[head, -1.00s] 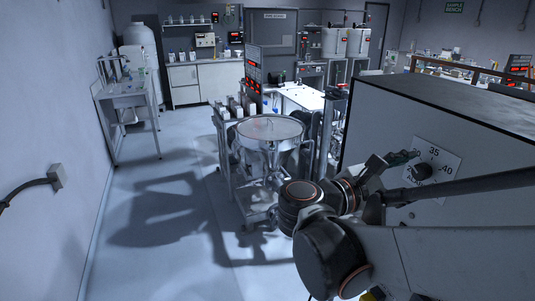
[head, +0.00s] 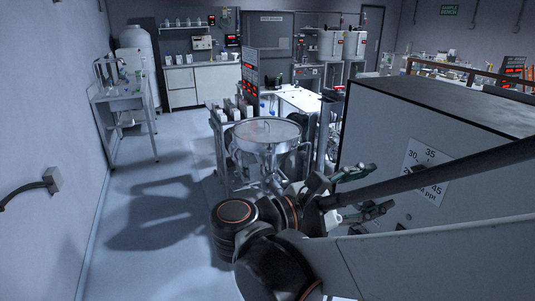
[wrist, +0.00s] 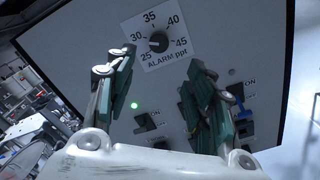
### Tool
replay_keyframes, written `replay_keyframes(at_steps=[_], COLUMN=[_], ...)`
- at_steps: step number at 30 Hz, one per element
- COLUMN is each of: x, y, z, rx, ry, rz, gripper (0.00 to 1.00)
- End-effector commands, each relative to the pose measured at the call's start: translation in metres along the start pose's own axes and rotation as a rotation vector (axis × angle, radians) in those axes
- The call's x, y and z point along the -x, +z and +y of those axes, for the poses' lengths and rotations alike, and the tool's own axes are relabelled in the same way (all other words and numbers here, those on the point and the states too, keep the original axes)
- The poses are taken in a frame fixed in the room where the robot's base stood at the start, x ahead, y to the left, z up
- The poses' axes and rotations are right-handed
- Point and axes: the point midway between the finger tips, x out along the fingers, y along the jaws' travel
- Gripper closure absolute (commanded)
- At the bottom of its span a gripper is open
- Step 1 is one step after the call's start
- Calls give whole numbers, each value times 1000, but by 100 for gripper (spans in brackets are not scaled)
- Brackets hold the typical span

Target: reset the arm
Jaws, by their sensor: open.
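My gripper (head: 374,192) is open and empty in front of the light grey panel of a large box (head: 385,140). In the wrist view, its two green-padded fingers (wrist: 160,78) stand well apart, with the panel behind the gap. A black knob (wrist: 158,42) on a white dial plate marked "ALARM ppt" (wrist: 170,25) shows above and between the fingertips. The fingers look clear of the knob. In the head view, the dial plate (head: 428,172) is partly hidden by a dark bar. My arm is bent in the lower right.
Below the dial are a lit green lamp (wrist: 134,105) and black switches (wrist: 146,122), one partly behind the right finger. A steel hopper (head: 266,135) stands left of the box, close beyond my arm. The floor (head: 150,250) at left is clear.

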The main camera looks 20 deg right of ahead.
Motion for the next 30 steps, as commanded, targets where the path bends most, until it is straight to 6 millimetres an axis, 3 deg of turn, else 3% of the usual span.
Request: replay_keyframes(at_steps=[11, 14, 17, 22, 26, 30], x=[0, -5, -16, -20, -2, 33], y=[-3, -11, -33, -91, -131, -162], z=[3, -4, -20, -64, -97, -119], rx=[-1, -14, -57, -234, -432, -689], ry=[-1, -16, -61, -230, -415, -660], rz=[4, 48, 163, 465, 686, 888], gripper=[51, 51, 51, 51, 51, 51])
